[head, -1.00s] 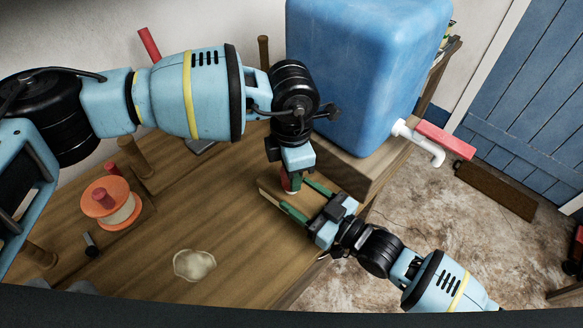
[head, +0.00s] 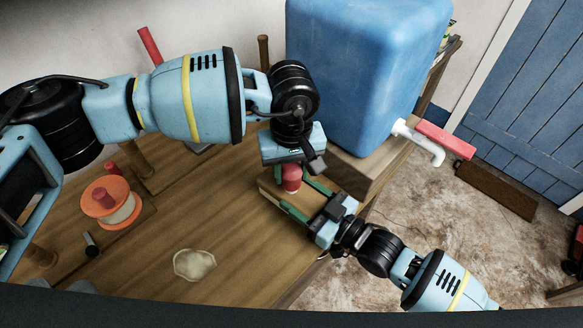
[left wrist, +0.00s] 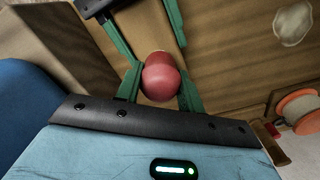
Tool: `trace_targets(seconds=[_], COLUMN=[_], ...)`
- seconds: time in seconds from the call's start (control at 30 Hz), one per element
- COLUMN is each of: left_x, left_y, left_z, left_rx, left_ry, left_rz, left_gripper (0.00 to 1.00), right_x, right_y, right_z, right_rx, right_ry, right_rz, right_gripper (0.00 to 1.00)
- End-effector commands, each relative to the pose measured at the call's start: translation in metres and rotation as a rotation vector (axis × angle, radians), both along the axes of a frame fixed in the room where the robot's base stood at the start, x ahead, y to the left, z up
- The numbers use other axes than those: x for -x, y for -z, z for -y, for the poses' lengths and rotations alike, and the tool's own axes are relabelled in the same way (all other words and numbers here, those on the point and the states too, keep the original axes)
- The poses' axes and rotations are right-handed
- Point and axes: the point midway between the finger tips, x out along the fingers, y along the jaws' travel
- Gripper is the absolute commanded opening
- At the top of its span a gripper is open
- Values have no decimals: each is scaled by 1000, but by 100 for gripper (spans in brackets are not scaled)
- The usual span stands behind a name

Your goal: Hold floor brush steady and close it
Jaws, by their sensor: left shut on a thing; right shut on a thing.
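A red, rounded knob-like piece (head: 292,183) stands under my left gripper (head: 291,168). In the left wrist view the red piece (left wrist: 160,82) sits between the green fingers of my left gripper (left wrist: 160,72), which is shut on it. My right gripper (head: 294,191) reaches in from the lower right, its green fingers on either side of a light wooden block (head: 270,190) beside the red piece. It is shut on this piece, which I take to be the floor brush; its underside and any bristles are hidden.
A blue tank (head: 365,75) with a white tap (head: 432,148) and red handle stands close behind both grippers. An orange-rimmed spool (head: 112,203) and a pale puddle-like patch (head: 194,264) lie on the wooden top (head: 150,270).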

Motion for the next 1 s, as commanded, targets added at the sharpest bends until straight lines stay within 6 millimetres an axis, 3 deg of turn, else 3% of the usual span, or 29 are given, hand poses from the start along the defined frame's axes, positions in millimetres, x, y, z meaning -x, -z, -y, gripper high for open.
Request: trace_targets(seconds=[0.6,0.8,1.0], left_x=[0,0,0], left_y=[0,0,0], left_z=[0,0,0], left_rx=[1,1,0], left_ry=[1002,1158,1174], left_rz=[1,1,2], left_gripper=[16,16,16], right_x=[0,0,0], right_y=[1,1,1], right_z=[0,0,0], right_rx=[2,2,2], right_ry=[0,0,0], right_rz=[-1,-1,-1], right_gripper=[0,0,0])
